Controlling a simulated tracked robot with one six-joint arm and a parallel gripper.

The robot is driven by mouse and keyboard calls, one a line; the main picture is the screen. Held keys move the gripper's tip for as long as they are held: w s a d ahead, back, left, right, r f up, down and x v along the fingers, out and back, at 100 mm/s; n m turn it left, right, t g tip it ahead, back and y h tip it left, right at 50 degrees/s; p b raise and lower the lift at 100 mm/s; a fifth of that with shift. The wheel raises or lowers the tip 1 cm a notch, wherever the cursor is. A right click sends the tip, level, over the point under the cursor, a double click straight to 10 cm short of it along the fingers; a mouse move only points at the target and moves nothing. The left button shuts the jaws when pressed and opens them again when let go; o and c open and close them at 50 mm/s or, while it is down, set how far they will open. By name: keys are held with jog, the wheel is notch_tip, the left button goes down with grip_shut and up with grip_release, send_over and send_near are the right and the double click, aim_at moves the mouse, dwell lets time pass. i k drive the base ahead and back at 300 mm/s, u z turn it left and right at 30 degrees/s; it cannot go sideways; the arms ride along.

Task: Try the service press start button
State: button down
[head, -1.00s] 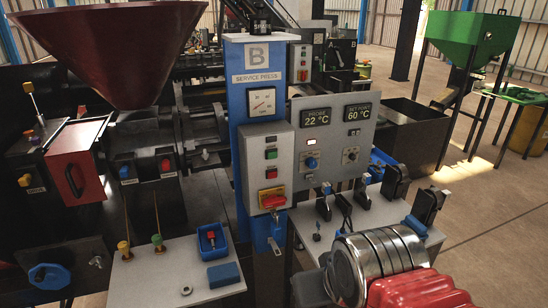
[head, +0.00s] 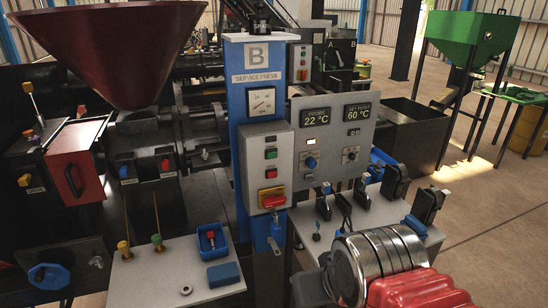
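The service press column (head: 240,150) is blue, with a "B" and "SERVICE PRESS" sign (head: 258,76) at its top. A light grey control box (head: 283,160) is mounted on its front. On the box a green button (head: 271,154) sits above a red button (head: 270,170), and a small dark element is above both. Lower down is a red rotary switch (head: 273,201) on a yellow plate; its handle lies roughly level. Nothing covers the buttons. No lit lamp is clear on this box.
A grey panel (head: 335,175) beside the box reads probe 22 °C and set point 60 °C. A round gauge (head: 262,101) sits above the box. A dark red hopper (head: 115,50) overhangs left.

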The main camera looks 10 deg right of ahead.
aim_at(272, 154)
jog(key=z, duration=0.05)
jog(key=k, duration=0.65)
jog(key=u, duration=0.4)
jog(key=i, duration=1.2)
jog(key=u, duration=0.45)
